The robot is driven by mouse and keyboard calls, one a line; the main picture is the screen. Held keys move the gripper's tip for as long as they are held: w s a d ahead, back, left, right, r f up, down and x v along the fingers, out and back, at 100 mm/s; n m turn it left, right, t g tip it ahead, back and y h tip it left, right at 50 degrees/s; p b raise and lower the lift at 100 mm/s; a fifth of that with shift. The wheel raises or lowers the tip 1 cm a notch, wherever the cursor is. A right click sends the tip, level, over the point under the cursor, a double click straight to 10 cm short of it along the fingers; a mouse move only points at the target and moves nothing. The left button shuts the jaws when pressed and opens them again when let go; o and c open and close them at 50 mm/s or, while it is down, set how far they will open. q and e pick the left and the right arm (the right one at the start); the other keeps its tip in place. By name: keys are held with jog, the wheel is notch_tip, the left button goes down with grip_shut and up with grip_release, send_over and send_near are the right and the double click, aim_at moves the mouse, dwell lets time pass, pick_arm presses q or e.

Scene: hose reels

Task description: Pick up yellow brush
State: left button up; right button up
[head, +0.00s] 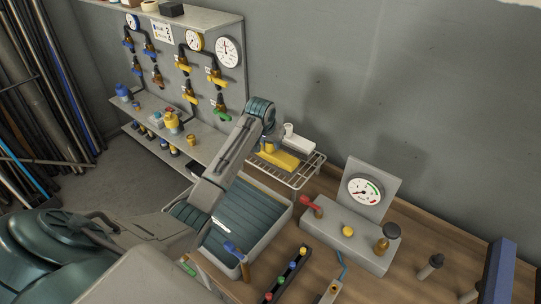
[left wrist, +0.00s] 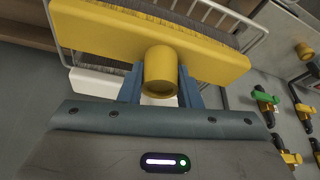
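The yellow brush (head: 280,159) has a long block with dark bristles and a round knob handle. In the head view it is at the wire rack against the wall; I cannot tell whether it still rests on it. In the left wrist view the yellow brush (left wrist: 215,62) lies across the top, its knob pointing at the camera. My left gripper (head: 268,141) has its blue fingers on both sides of the knob, with no clear gap, so it looks shut on it. The fingertips are partly hidden behind the knob. My right gripper is not in view.
A white brush (head: 298,146) is close beside the yellow one on the wire rack (head: 308,171). A grey bin (head: 285,217) stands in front. A gauge box (head: 350,243) with levers is to the right. A valve panel (head: 218,72) hangs at the left.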

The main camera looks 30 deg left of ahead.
pick_arm(q)
grip_shut()
jog(key=shift+r, duration=0.1)
